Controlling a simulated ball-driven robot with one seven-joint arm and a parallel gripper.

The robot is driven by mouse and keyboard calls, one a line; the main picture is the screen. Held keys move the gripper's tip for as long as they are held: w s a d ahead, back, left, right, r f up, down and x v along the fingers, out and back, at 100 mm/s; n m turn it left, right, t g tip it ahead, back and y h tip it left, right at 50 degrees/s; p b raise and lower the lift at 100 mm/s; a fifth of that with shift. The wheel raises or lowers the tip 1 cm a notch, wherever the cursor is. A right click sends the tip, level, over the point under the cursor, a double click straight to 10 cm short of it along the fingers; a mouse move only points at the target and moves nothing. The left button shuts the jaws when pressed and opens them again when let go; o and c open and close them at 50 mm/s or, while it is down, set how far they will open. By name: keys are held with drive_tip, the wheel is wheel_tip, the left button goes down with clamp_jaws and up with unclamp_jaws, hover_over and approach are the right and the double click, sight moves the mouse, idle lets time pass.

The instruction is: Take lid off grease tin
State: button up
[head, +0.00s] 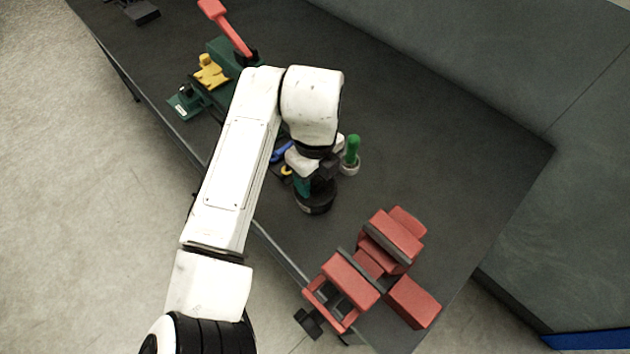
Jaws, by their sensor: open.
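A dark round tin (316,206), which looks like the grease tin, stands on the dark bench below the end of my arm. A small pale mark shows on its near side. My gripper (318,184) is open and points down at the top of the tin. The wrist and fingers cover much of the tin's top, so I cannot make out the lid or whether the fingers touch it. A teal patch shows at the left of the fingers; I cannot tell what it belongs to.
A green-handled item (352,150) in a pale cup stands close behind the tin. Blue (281,151) and yellow (286,170) items lie left. A red vise (375,265) sits at the front right. A green tool with a red lever (228,30) stands at the back. The bench (450,150) is clear to the right.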

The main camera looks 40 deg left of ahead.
clamp_jaws()
idle(0.4)
drive_tip(key=shift+r, duration=0.1)
